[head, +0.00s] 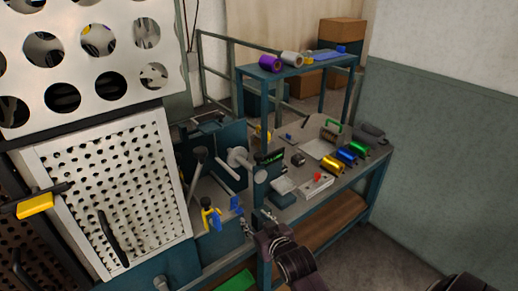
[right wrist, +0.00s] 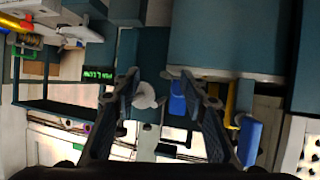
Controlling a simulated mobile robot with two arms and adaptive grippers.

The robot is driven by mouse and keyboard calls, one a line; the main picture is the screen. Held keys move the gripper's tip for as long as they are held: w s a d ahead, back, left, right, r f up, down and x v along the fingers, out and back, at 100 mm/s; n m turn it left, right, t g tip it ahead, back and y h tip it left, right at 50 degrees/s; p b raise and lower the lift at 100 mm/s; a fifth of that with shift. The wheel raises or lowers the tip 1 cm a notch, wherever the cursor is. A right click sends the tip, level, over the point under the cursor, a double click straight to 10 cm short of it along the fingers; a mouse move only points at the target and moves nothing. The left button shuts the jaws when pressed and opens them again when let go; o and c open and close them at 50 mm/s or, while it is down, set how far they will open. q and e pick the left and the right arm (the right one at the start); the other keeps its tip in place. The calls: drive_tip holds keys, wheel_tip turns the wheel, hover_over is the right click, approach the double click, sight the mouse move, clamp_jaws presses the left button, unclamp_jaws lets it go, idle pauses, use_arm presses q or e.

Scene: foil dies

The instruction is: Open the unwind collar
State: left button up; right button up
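A blue-teal machine (head: 222,140) stands at the middle left in the head view, with a pale round disc on a shaft (head: 238,158) on its front. Below it are a yellow clamp-like part (head: 206,205) and small blue tabs (head: 236,204). I cannot tell for sure which part is the unwind collar. My right gripper (head: 257,219) is just right of these parts, apart from them in the head view. In the right wrist view it (right wrist: 158,78) is open and empty; the pale round part (right wrist: 145,97) and a blue tab (right wrist: 177,97) appear beyond its fingers. My left gripper is not in view.
A workbench (head: 300,205) to the right holds blue, yellow and green foil rolls (head: 346,157) and a red-knobbed device (head: 317,181). A shelf (head: 300,68) behind bears more rolls. A perforated panel (head: 110,190) fills the left. A small green-lettered display (head: 270,157) sits beside the machine.

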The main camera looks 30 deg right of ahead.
sight(260, 159)
drive_tip(key=w+d+r+t+h, duration=0.1)
drive_tip(key=w+d+r, duration=0.1)
drive_tip(key=r, duration=0.2)
drive_tip(key=w+d+r+m+t+h, duration=0.1)
drive_tip(key=w+d+r, duration=0.1)
drive_tip(key=d+r, duration=0.1)
drive_tip(key=w+d+r+m+t+h, duration=0.1)
drive_tip(key=w+d+r+t, duration=0.1)
drive_tip(key=r, duration=0.3)
drive_tip(key=shift+w+d+r, duration=0.25)
drive_tip(key=shift+d, duration=0.1)
drive_tip(key=shift+w+r, duration=0.15)
drive_tip(key=shift+w, duration=0.15)
drive_tip(key=p+x, duration=0.1)
drive_tip(key=x, duration=0.4)
drive_tip(key=shift+s, duration=0.1)
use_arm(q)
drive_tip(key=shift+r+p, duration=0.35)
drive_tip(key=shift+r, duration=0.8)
use_arm(e)
drive_tip(key=shift+x, duration=0.95)
drive_tip(key=shift+d, duration=0.1)
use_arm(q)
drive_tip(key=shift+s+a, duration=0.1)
use_arm(e)
drive_tip(key=shift+s, duration=0.1)
clamp_jaws()
